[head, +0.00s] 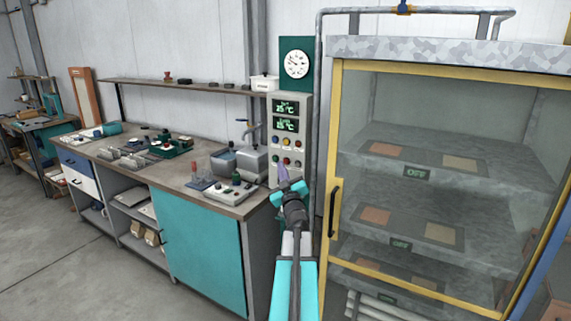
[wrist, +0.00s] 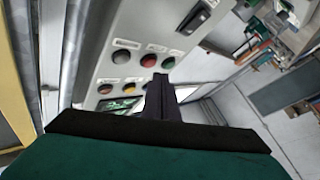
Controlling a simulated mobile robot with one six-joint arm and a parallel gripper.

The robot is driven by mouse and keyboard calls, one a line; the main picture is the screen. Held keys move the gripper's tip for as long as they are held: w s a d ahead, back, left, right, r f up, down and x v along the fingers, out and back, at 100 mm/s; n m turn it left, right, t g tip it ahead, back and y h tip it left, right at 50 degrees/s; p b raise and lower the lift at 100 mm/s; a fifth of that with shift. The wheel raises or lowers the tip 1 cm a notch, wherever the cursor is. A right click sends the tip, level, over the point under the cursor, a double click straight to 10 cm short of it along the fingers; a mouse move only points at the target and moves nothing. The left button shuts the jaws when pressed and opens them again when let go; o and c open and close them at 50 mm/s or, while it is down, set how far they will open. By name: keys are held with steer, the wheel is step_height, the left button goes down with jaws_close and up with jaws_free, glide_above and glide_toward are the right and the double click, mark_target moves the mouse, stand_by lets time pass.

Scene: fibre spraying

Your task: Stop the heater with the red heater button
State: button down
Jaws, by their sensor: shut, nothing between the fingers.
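The grey control panel (head: 289,110) stands upright at the right end of the bench, with two lit green readouts near its top and rows of small coloured buttons below. The labels are too small to read, so I cannot tell which red one is the heater button. My gripper (head: 283,171) is shut and empty in front of the panel's lower part. Its fingers (wrist: 160,80) partly cover the panel; contact cannot be told.
A glass-fronted cabinet (head: 336,120) with a yellow frame stands close on the right; its shelf displays read OFF. The bench (head: 150,165) to the left carries tools and small devices. A black switch (wrist: 195,17) sits on the panel. The floor at left is clear.

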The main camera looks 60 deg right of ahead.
steer(key=a+b, duration=0.1)
steer(key=a, duration=0.3)
steer(key=shift+a, duration=0.4)
stand_by(0.8)
